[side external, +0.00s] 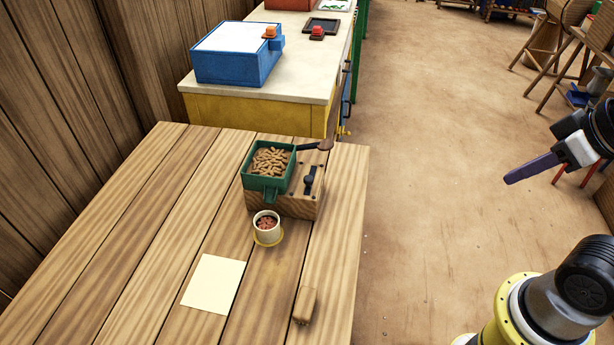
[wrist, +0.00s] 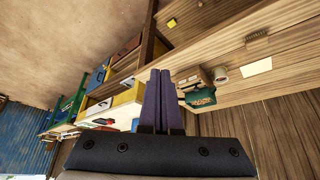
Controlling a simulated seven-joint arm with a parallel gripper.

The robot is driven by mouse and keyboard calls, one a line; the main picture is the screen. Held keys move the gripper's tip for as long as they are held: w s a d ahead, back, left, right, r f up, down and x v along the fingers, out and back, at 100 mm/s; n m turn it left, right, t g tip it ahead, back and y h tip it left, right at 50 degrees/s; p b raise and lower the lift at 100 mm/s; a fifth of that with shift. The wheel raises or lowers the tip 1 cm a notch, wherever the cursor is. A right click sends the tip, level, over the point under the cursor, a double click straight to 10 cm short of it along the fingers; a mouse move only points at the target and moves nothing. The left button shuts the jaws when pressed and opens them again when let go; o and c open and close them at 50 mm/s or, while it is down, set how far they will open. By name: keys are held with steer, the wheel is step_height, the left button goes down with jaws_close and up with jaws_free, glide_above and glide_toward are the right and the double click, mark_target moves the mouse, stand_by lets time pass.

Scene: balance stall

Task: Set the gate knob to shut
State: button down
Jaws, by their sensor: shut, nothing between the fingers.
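The gate knob (side external: 310,180) is a small dark knob on a dark slotted strip. It sits on top of a wooden box (side external: 297,205), to the right of a green hopper (side external: 265,188) full of brown pellets. The hopper also shows in the wrist view (wrist: 201,98), where the knob is too small to make out.
The plank table (side external: 150,240) also holds a cream paper (side external: 212,284) and a small wooden brush-like block (side external: 305,305). A dark handle-like piece (side external: 318,146) stands behind the box. A counter with a blue box (side external: 235,66) is beyond. Open floor lies between table and gripper.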

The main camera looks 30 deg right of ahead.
steer(key=c, duration=1.5)
jaws_free()
steer(key=shift+c, duration=0.2)
steer(key=shift+o, duration=1.1)
steer(key=o, duration=0.6)
steer(key=shift+m, duration=0.6)
steer(key=r, duration=0.1)
steer(key=w+r, duration=0.1)
steer(key=r, duration=0.1)
steer(key=w+r, duration=0.1)
steer(key=shift+r, duration=0.4)
steer(key=shift+o, duration=0.2)
steer(key=w+a+r, duration=0.1)
steer(key=w+r, duration=0.3)
steer(key=w, duration=0.1)
steer(key=n+g, duration=0.1)
steer(key=g, duration=0.5)
glide_above(308, 178)
step_height(308, 178, down, 12)
steer(key=f, duration=0.1)
step_height(308, 178, down, 13)
steer(key=shift+r, duration=0.1)
